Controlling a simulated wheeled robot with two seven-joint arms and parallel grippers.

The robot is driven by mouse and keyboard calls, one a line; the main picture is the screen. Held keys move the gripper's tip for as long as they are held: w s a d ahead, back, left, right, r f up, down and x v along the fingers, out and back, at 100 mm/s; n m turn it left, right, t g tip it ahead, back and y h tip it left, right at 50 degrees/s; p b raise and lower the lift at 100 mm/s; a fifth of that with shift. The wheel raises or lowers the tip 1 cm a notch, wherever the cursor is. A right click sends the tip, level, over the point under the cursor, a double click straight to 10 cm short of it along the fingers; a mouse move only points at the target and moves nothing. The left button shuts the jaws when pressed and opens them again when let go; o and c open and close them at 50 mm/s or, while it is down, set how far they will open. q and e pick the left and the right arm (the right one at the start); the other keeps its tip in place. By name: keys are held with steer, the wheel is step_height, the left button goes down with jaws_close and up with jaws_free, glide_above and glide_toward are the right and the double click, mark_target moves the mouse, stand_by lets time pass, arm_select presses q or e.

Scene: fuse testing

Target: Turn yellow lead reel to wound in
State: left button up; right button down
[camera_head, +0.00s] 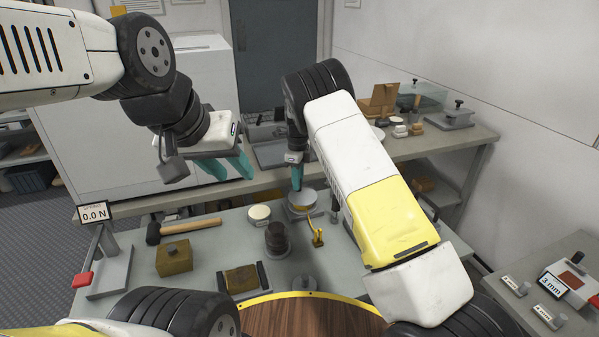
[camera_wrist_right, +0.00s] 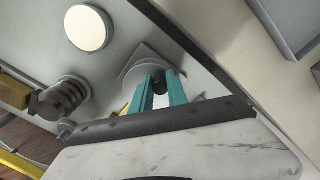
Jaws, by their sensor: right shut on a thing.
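The yellow lead reel (camera_head: 303,203) is a round grey reel on a square base near the back edge of the bench. A yellow lead (camera_head: 311,222) runs from its front to small yellow clips (camera_head: 318,239) on the bench. My right gripper (camera_head: 297,186) points down over the reel. The right wrist view shows its teal fingertips (camera_wrist_right: 160,90) closed around a dark knob (camera_wrist_right: 158,84) on the reel (camera_wrist_right: 141,66). The fingers hide part of the reel. My left gripper (camera_head: 225,170) is open and empty, above the left part of the bench.
A cream round disc (camera_head: 259,213) and a dark stacked insulator (camera_head: 277,240) stand near the reel. A mallet (camera_head: 185,229), brass block (camera_head: 174,258) and force stand (camera_head: 108,273) are to the left. A rear bench (camera_head: 440,141) carries more items.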

steer(key=shift+r, duration=0.1)
stand_by(0.4)
steer(key=c, duration=1.3)
jaws_free()
step_height(320, 180, up, 8)
steer(key=shift+f, duration=0.15)
steer(key=shift+d, duration=0.1)
